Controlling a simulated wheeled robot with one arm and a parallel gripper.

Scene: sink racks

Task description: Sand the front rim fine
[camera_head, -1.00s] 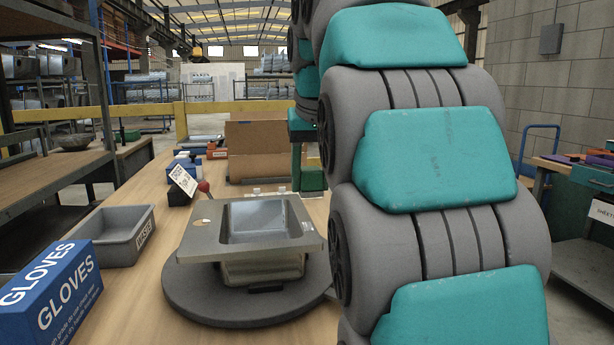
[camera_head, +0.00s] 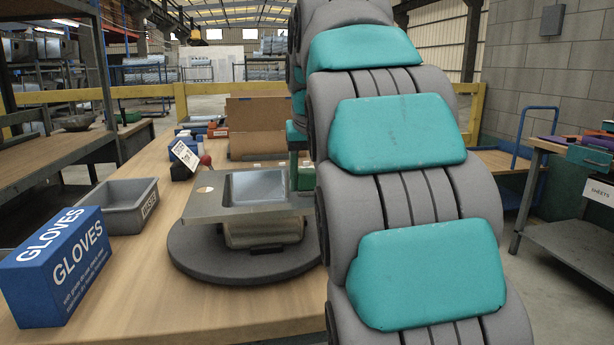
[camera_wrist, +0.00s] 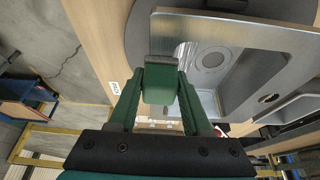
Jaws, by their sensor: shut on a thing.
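A grey metal sink (camera_head: 222,205) with a flat rim and a recessed bowl lies on a dark round turntable (camera_head: 200,262) in the head view. Its near rim edge faces me. In the wrist view the sink rim (camera_wrist: 240,30) and bowl with a round drain show to the right. My gripper (camera_wrist: 160,95) has green fingers shut on a small green block (camera_wrist: 159,82) with a dark top face. The block appears at or over the rim's left edge; I cannot tell whether it touches. In the head view my arm largely hides my gripper.
A blue gloves box (camera_head: 55,268) and a grey bin (camera_head: 122,205) stand left of the turntable. A white tag (camera_head: 184,154), a red knob and a brown cardboard box (camera_head: 258,125) are behind the sink. A side table (camera_head: 560,175) stands right. Bare tabletop lies in front of the turntable.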

